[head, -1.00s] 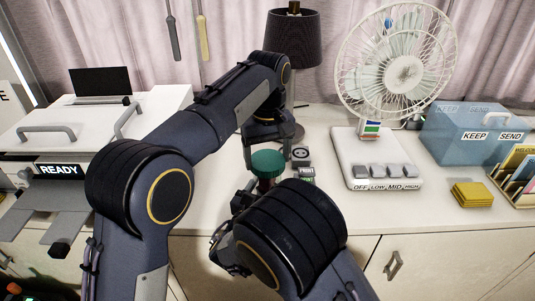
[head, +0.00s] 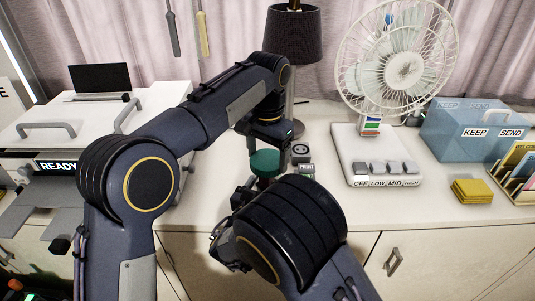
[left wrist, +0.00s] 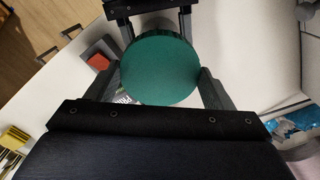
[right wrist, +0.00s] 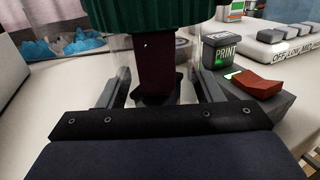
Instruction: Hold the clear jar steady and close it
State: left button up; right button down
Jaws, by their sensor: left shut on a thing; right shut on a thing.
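The clear jar (right wrist: 155,62) stands upright in the right wrist view, with something dark red inside. Its round green lid (head: 265,162) sits at the top of the jar; I cannot tell how tightly it is seated. The lid also fills the middle of the left wrist view (left wrist: 160,68). My left gripper (head: 267,148) comes from above and is shut on the lid, one finger at each side. My right gripper (right wrist: 157,92) is shut on the jar body below the lid. In the head view my arms hide most of the jar.
A small black PRINT box (right wrist: 221,50) and a grey block with a red top (right wrist: 255,83) stand close beside the jar. A lamp (head: 292,38) is behind, and a fan (head: 375,155) to the right.

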pick_arm(q)
jog(key=m, duration=0.5)
jog(key=shift+m, duration=0.3)
jog(key=m, duration=0.2)
jog(key=shift+m, duration=0.4)
jog(key=m, duration=1.2)
jog(key=shift+m, duration=0.4)
jog(key=m, duration=1.3)
